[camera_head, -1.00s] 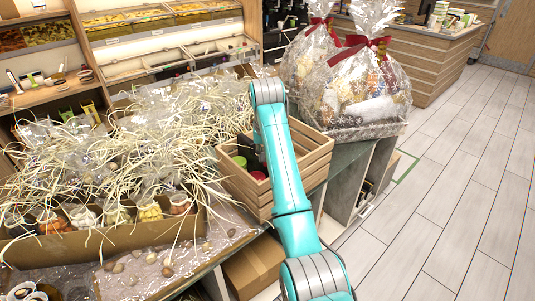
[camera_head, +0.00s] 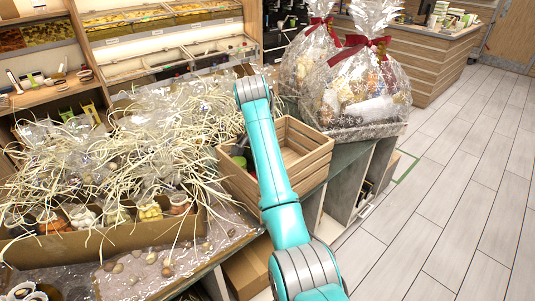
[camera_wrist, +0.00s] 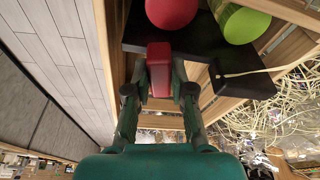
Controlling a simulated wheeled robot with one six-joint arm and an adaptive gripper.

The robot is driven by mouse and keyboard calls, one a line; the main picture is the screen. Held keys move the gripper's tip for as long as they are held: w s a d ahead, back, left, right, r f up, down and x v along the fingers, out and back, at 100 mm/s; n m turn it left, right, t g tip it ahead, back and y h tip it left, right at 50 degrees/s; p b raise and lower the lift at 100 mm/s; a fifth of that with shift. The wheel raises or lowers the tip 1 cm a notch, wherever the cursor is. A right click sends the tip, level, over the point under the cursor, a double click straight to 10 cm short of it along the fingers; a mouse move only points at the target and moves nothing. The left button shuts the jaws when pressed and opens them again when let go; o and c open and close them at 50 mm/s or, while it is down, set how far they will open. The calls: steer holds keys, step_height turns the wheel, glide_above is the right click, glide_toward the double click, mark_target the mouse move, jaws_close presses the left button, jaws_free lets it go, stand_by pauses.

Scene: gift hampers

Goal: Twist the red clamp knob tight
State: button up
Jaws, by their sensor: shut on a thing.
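The red clamp knob (camera_wrist: 159,68) is a block-shaped red piece at the upper middle of the wrist view, beside a dark flat plate (camera_wrist: 205,68). My gripper (camera_wrist: 160,92) is shut on the knob, with one finger on each side of it. In the head view the gripper and the knob are hidden behind my teal arm, which reaches over the wooden crate (camera_head: 305,160).
A red round thing (camera_wrist: 172,8) and a green one (camera_wrist: 243,24) lie just beyond the knob. A wrapped hamper (camera_head: 358,90) with a red bow stands behind the crate. Stringy pale filling (camera_head: 110,140) crowds the left. The floor at right is clear.

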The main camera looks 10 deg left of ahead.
steer(key=shift+m, duration=0.4)
steer(key=shift+a+m+h, duration=0.1)
steer(key=shift+m+h, duration=0.2)
steer(key=shift+m, duration=0.5)
steer(key=o, duration=0.9)
steer(key=shift+c, duration=0.2)
